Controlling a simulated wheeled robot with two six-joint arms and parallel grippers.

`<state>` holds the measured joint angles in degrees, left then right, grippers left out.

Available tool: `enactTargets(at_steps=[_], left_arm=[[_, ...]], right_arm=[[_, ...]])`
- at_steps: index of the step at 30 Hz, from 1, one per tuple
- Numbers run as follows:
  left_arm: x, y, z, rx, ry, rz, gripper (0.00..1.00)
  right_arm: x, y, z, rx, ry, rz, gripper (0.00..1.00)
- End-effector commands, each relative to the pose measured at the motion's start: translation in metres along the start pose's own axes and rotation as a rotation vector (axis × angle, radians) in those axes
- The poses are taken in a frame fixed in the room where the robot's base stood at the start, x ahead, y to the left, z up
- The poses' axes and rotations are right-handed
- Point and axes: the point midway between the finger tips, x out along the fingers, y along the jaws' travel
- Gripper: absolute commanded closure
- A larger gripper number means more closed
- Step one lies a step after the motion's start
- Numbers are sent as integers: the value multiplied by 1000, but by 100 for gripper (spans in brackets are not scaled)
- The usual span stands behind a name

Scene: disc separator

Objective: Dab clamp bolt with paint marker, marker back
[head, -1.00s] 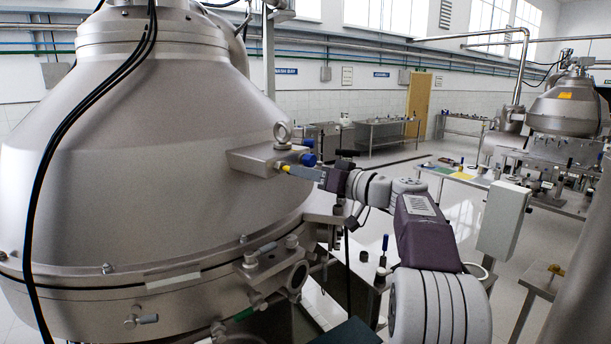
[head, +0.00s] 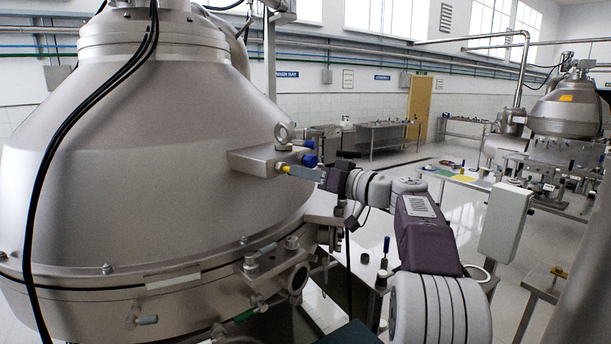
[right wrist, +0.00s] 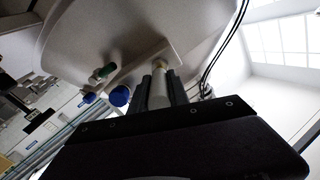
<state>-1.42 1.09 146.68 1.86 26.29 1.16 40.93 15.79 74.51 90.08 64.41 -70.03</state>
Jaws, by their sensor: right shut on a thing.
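The marker has a pale grey body and a yellow end (head: 285,169). My right gripper (head: 322,177) is shut on it and holds it roughly level, yellow end towards the steel bracket (head: 248,161) on the separator's cone. That end is at the bracket's right face; I cannot tell if it touches. The right wrist view shows the pale body (right wrist: 158,92) between the dark fingers, its far end against or very near the bracket (right wrist: 145,68). The bolt face there is hidden by the marker. My left gripper is not in view.
An eye bolt (head: 283,137) stands on the bracket. Blue knobs (head: 309,161) sit close to the marker. Clamp hardware (head: 292,243) lines the separator's lower rim. A small steel table (head: 366,275) with a dark blue upright item (head: 386,244) stands below my right arm.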

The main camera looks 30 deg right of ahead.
Motion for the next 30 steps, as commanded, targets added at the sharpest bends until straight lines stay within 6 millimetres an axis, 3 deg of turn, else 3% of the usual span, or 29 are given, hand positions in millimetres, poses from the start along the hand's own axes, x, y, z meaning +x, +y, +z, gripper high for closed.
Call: enactTargets(at_steps=[14,24,30], left_arm=[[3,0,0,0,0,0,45],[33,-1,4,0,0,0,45],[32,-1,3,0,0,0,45]], right_arm=[[0,0,0,-1,1,0,100],[-55,2,2,-2,2,2,100],[-60,0,0,-1,1,0,100]])
